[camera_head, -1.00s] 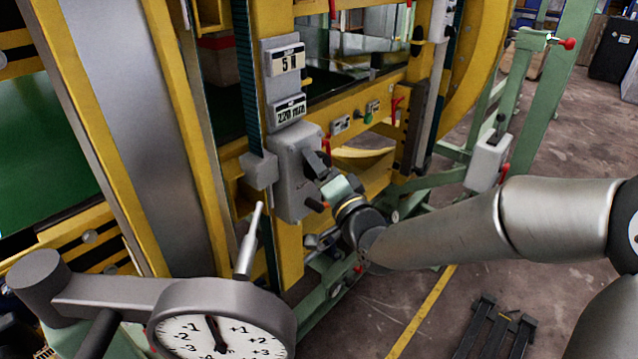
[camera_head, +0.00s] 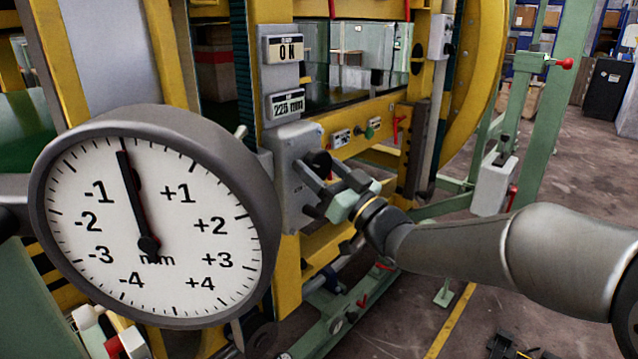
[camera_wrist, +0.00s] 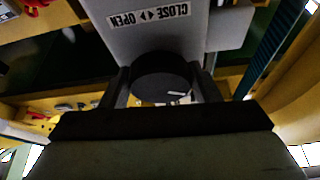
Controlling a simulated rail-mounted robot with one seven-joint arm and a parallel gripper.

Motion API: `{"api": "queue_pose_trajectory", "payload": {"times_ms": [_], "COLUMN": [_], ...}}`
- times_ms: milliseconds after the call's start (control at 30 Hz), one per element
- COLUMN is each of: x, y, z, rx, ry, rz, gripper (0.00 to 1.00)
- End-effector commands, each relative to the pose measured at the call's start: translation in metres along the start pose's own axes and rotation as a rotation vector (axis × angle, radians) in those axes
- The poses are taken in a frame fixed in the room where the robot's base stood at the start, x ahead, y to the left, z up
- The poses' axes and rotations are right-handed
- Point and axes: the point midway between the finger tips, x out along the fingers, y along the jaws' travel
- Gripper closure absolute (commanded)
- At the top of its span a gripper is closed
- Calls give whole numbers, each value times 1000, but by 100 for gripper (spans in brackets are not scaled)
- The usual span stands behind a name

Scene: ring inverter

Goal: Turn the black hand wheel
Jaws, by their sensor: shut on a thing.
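The black hand wheel (camera_wrist: 160,75) sits on the grey control box, below an upside-down CLOSE/OPEN label (camera_wrist: 180,15) in the wrist view. My gripper (camera_wrist: 163,88) has one finger on each side of the wheel and is shut on it. In the head view the wheel (camera_head: 319,162) shows as a small dark knob on the front of the grey box (camera_head: 288,205), partly hidden by my gripper (camera_head: 318,174). Above the box, the upper display (camera_head: 288,48) reads 0 N. The lower display (camera_head: 287,104) reads about 226 mm, its last digit unclear.
A large round dial gauge (camera_head: 150,215) in mm fills the left foreground, its needle near the top. Yellow machine framing (camera_head: 287,265) surrounds the box. A green stand with a red-tipped lever (camera_head: 562,63) is at right. Open floor (camera_head: 590,175) lies behind my arm.

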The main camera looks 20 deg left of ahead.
Motion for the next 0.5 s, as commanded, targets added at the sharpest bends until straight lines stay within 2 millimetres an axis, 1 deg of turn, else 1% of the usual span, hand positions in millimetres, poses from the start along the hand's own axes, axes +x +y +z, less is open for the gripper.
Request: {"api": "queue_pose_trajectory", "payload": {"times_ms": [33, 500], "x": [-2, -1], "y": [0, 2], "z": [5, 4], "rx": [-44, -455], "ry": [0, -2], "rz": [-19, -189], "gripper": [67, 67]}}
